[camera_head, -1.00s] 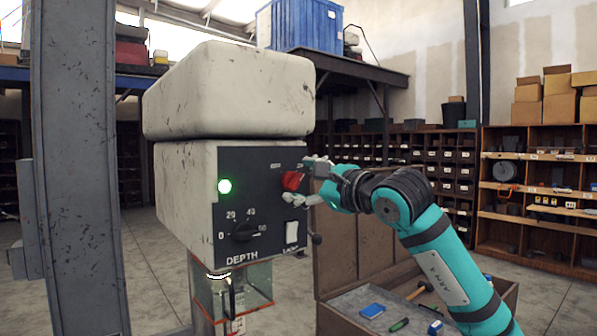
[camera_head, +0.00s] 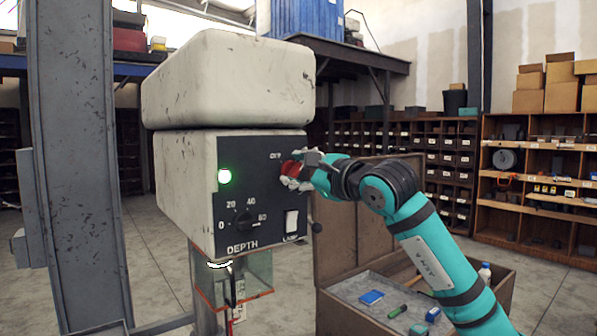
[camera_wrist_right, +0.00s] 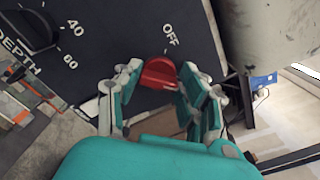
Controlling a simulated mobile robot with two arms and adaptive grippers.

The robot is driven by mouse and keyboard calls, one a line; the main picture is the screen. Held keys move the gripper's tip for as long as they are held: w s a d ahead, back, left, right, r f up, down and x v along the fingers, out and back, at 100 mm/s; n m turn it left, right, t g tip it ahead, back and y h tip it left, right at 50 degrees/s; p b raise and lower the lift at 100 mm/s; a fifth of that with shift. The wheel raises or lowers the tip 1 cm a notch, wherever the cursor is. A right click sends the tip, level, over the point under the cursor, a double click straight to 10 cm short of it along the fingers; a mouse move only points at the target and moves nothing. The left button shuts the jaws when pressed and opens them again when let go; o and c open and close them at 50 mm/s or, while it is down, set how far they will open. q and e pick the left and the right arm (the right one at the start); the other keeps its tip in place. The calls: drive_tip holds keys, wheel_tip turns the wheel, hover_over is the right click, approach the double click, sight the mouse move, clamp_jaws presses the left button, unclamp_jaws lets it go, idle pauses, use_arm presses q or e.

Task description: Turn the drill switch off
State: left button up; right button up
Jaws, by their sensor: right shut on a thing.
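The drill head has a dark front panel (camera_head: 240,180) with a lit green light (camera_head: 224,176), a black depth dial (camera_head: 243,220) and a white lamp switch (camera_head: 291,222). The red drill switch (camera_head: 290,169) is at the panel's upper right, near the word OFF. My right gripper (camera_head: 297,171) is shut on the red switch. In the right wrist view, the red switch (camera_wrist_right: 158,73) sits between my right gripper's fingers (camera_wrist_right: 155,95), and OFF is printed just above it. My left gripper is not in view.
A steel column (camera_head: 75,170) stands at the left. An open wooden chest (camera_head: 350,225) with tools stands below my right arm. A clear guard (camera_head: 250,275) hangs under the drill head. Shelves with boxes (camera_head: 540,190) line the back right.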

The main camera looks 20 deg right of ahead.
drive_tip(key=n+b, duration=0.1)
drive_tip(key=n, duration=0.2)
drive_tip(key=shift+f+n, duration=0.1)
drive_tip(key=shift+n, duration=0.3)
drive_tip(key=n+b, duration=0.1)
drive_tip(key=n, duration=0.3)
drive_tip(key=shift+f+n, duration=0.1)
drive_tip(key=shift+n, duration=0.2)
drive_tip(key=n, duration=0.5)
drive_tip(key=shift+a+f+b, duration=0.1)
drive_tip(key=shift+f+b, duration=0.05)
drive_tip(key=shift+b, duration=0.2)
drive_tip(key=shift+f+n, duration=0.15)
drive_tip(key=shift+n, duration=2.05)
drive_tip(key=o, duration=1.2)
drive_tip(key=shift+c, duration=0.2)
